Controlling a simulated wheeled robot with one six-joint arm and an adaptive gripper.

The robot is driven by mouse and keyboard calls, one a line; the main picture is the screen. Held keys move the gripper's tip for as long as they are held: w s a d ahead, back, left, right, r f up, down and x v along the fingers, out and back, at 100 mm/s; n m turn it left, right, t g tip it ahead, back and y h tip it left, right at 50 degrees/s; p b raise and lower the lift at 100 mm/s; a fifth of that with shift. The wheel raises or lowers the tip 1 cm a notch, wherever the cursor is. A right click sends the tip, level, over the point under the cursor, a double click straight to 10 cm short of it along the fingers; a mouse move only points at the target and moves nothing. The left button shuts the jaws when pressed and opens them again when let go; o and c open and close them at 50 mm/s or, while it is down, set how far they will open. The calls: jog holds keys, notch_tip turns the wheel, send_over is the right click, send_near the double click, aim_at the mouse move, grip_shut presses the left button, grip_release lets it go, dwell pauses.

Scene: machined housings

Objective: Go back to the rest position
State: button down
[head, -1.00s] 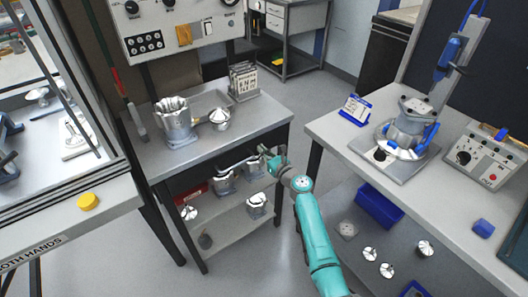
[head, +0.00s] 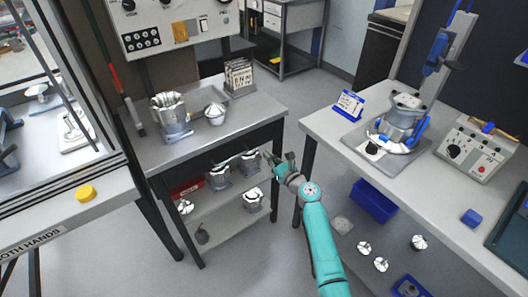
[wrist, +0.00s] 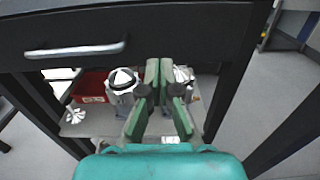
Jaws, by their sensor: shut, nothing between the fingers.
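My gripper (head: 272,158) is at the end of my teal arm, in front of the right side of the left workbench. In the wrist view my gripper (wrist: 160,64) has its green fingers together, with nothing held between them. It points toward the space under the bench top, where metal housings stand on the lower shelf. One housing (wrist: 122,82) shows just left of the fingers; another is partly hidden behind them. I cannot tell from these views how far the fingertips are from the housings.
The left bench (head: 252,112) carries a large housing (head: 171,115) and a smaller part (head: 215,113). Its shelf (head: 222,222) holds several parts and a red bin (wrist: 91,86). The right bench (head: 330,122) bears a fixture and a control box (head: 474,150). Floor between the benches is clear.

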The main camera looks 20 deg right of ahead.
jog(key=s+a+f+n+g+h, duration=0.1)
jog(key=s+a+f+n, duration=0.3)
jog(key=s, duration=0.8)
jog(key=s+a+f+n+g+h, duration=0.15)
jog(key=s+f+n, duration=0.3)
jog(key=s, duration=0.75)
jog(key=s+a+f+n+g+h, duration=0.1)
jog(key=s+a+f+n+h, duration=0.3)
jog(key=s, duration=0.8)
jog(key=s+a+r+n+y, duration=0.1)
jog(key=s+r+n, duration=0.8)
jog(key=s, duration=0.3)
jog(key=s+a+r+n+y, duration=0.2)
jog(key=s+r+n, duration=0.8)
jog(key=s+n, duration=0.2)
jog(key=shift+s+r+t, duration=0.15)
jog(key=shift+s+t, duration=0.15)
jog(key=shift+t, duration=0.05)
jog(key=shift+w, duration=0.1)
